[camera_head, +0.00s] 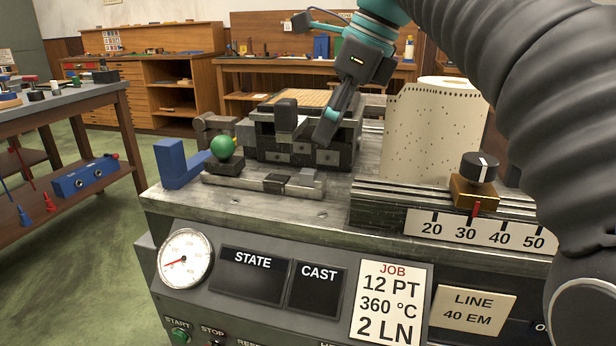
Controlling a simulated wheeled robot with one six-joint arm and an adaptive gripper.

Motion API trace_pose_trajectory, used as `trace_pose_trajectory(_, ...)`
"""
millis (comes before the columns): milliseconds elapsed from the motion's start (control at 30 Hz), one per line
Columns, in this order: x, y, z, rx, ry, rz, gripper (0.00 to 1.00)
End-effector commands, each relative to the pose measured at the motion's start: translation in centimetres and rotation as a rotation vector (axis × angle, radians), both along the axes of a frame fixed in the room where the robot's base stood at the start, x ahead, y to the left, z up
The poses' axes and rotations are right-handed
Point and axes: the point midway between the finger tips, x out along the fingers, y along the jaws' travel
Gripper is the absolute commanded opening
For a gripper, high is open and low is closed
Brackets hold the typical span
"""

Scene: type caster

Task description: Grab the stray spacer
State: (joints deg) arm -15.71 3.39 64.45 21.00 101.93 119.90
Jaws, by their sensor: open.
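I cannot make out with certainty which piece is the stray spacer. A small dark piece (275,183) lies on the low metal rail (238,181) at the front of the machine top, but I cannot tell whether it is loose. My gripper (328,129) hangs over the dark blocky mould unit (265,146), near its right side. It is open, and I see nothing held in it. One finger shows clearly; the other is hard to make out. A dark upright block (286,114) stands left of that finger. Whether the finger touches the unit cannot be told.
A green ball knob (222,147) and a blue bracket (178,165) stand at the left. A perforated paper roll (432,130) and a scale slider (477,180) are at the right. The front strip of the machine top (270,207) is clear. A side table (75,100) is left.

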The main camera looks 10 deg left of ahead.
Motion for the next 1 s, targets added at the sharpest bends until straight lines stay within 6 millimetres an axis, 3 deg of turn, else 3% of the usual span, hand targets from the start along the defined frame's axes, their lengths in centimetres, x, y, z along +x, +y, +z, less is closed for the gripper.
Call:
trace_pose_trajectory(100, 0.0, 0.6, -1.7, 0.000, 0.001, 0.001, 0.52)
trace_pose_trajectory(367, 0.0, 1.2, -3.1, 0.000, 0.000, 0.001, 0.52)
trace_pose_trajectory(633, -0.3, 2.5, -6.6, -0.001, 0.001, 0.000, 0.52)
trace_pose_trajectory(1000, -0.2, 2.9, -7.3, 0.000, -0.001, 0.000, 0.52)
